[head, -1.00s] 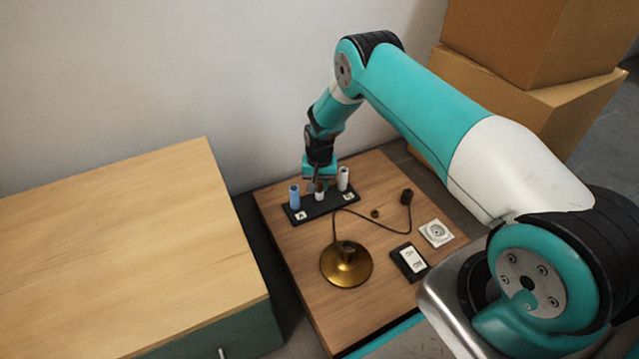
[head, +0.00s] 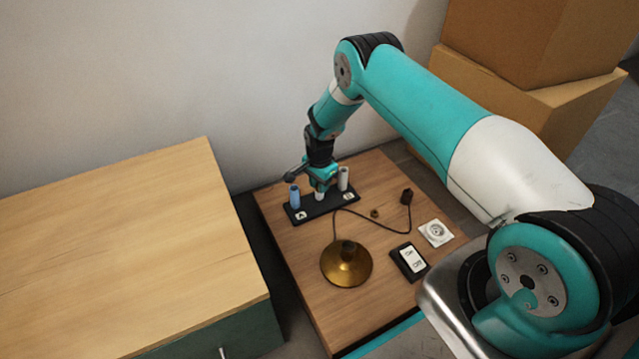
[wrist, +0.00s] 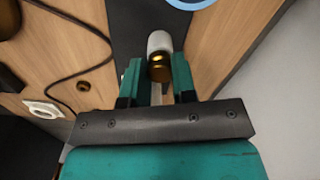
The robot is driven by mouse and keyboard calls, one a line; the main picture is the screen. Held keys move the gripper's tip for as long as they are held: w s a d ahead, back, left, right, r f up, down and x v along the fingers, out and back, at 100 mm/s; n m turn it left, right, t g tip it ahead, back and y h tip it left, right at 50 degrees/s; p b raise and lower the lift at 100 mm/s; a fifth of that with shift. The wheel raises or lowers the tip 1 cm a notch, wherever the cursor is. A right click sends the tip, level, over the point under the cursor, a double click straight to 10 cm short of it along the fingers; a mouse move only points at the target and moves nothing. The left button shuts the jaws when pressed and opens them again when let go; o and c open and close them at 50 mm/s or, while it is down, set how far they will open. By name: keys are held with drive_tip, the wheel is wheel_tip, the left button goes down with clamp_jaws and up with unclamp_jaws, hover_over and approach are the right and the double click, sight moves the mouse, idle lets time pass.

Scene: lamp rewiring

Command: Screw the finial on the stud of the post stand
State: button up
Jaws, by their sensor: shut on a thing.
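The post stand is a black bar (head: 312,208) with a blue post (head: 294,198) at left, a short white middle post (head: 320,196) and a taller pale post (head: 343,178) at right. My gripper (head: 320,188) is upright over the middle post. In the wrist view my gripper (wrist: 159,78) is shut on the gold finial (wrist: 160,69), which appears in line with the white post (wrist: 158,42). I cannot tell whether the finial is seated on the stud. The fingers hide the stud, and the finial is hidden in the head view.
On the wooden table stand a brass lamp base (head: 346,268) with a cord, a plug (head: 406,196), a small brown ring (head: 375,213), a white socket (head: 436,232) and a black switch box (head: 409,262). The outer posts stand close beside my gripper.

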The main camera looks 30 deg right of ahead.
drive_tip(key=m, duration=0.7)
drive_tip(key=shift+m, duration=0.3)
drive_tip(key=shift+m, duration=0.3)
drive_tip(key=m, duration=0.7)
drive_tip(key=o, duration=1)
